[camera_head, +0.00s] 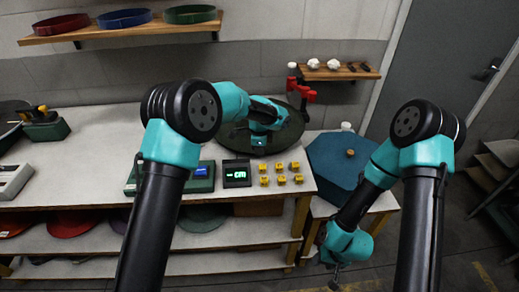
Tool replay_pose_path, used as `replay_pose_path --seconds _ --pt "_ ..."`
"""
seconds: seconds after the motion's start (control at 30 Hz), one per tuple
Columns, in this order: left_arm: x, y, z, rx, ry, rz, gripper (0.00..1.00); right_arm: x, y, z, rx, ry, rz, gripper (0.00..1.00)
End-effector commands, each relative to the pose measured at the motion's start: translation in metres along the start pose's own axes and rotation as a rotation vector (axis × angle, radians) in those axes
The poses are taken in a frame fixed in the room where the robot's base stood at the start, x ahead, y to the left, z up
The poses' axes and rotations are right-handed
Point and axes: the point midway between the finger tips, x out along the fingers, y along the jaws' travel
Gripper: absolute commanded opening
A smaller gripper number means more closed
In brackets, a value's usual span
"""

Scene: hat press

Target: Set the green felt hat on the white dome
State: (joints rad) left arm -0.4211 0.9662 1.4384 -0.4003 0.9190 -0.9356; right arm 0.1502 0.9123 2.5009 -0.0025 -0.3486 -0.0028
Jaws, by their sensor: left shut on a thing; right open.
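The green felt hat (287,132) appears as a wide, dark green round shape at the back of the white table, largely covered by my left arm. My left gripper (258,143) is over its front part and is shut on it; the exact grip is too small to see. My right gripper (335,283) is open and empty, low in front of the side stand and well apart from the hat. I cannot make out the white dome; it may be hidden behind my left arm or under the hat.
A blue-teal faceted box (343,158) with a brown knob sits to the right. Several yellow blocks (281,180) and a small display (236,173) are at the table's front. Bare tabletop (95,150) lies left of my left arm.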

Motion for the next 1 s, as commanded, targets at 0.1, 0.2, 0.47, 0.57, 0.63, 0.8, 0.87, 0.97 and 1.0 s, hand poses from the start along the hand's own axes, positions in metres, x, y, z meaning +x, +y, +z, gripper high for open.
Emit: replay_pose_path --seconds 0.1,0.2,0.47,0.57,0.63,0.8,0.87,0.97,1.0 --pt "0.002 0.0 0.0 0.0 0.0 -0.001 0.0 0.0 0.0 0.0 0.0 0.0 0.0 0.43" --pt "0.003 0.0 0.0 0.0 0.0 -0.001 0.0 0.0 0.0 0.0 0.0 0.0 0.0 0.43" --pt "0.007 0.0 0.0 0.0 0.0 -0.001 0.0 0.0 0.0 0.0 0.0 0.0 0.0 0.43" --pt "0.009 0.0 0.0 0.0 0.0 0.0 0.0 0.0 0.0 0.0 0.0 0.0 0.0 0.43" --pt "0.01 0.0 0.0 0.0 0.0 0.0 0.0 0.0 0.0 0.0 0.0 0.0 0.0 0.43" --pt "0.011 0.0 0.0 0.0 0.0 -0.001 0.0 0.0 0.0 0.0 0.0 0.0 0.0 0.43" --pt "0.011 0.0 0.0 0.0 0.0 -0.001 0.0 0.0 0.0 0.0 0.0 0.0 0.0 0.43" --pt "0.011 0.0 0.0 0.0 0.0 -0.001 0.17 0.0 0.0 0.0 0.0 0.0 0.0 0.43" --pt "0.011 0.0 0.0 0.0 0.0 -0.001 0.21 0.0 0.0 0.0 0.0 0.0 0.0 0.43"
